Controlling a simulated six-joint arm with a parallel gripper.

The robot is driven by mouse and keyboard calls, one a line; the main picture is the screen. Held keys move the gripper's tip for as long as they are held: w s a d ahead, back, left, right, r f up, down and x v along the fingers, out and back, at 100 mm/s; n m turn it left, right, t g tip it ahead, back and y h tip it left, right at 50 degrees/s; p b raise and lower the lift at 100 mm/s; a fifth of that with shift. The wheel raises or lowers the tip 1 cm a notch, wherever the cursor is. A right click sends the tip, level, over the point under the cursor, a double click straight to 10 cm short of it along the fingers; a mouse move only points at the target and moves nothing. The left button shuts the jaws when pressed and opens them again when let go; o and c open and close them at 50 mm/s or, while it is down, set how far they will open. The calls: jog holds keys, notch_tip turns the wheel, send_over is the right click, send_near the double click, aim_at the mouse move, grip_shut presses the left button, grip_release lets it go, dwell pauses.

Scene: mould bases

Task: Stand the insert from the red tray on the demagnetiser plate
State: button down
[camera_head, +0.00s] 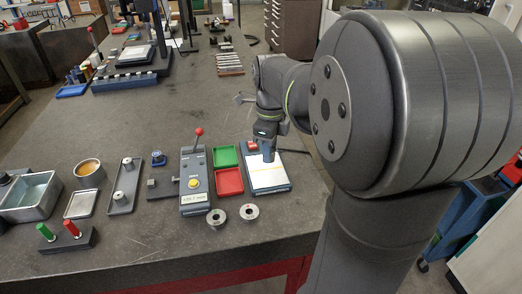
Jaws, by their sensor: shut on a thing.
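The demagnetiser plate (269,181) is a white-topped block with a yellow line across it and a red switch at its back. My gripper (267,149) points down over the back part of this plate. It is shut on the insert, a small grey piece (268,157) at the fingertips that is mostly hidden and hard to tell from the fingers. Whether the insert touches the plate cannot be told. The red tray (229,181), left of the plate, looks empty.
A green tray (225,157) lies behind the red one. A grey box with a red-knobbed lever (194,180) stands further left. Two metal rings (249,212) (217,217) lie in front. My arm fills the right side. The bench behind the plate is mostly clear.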

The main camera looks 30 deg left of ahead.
jog(key=shift+w+a+f, duration=0.25)
jog(key=shift+w+f, duration=0.2)
jog(key=shift+f, duration=3.05)
jog(key=c, duration=1.1)
grip_release()
jog(key=shift+o, duration=0.2)
notch_tip(320, 180, up, 17)
jog(key=shift+r, duration=0.2)
jog(key=shift+f, duration=0.1)
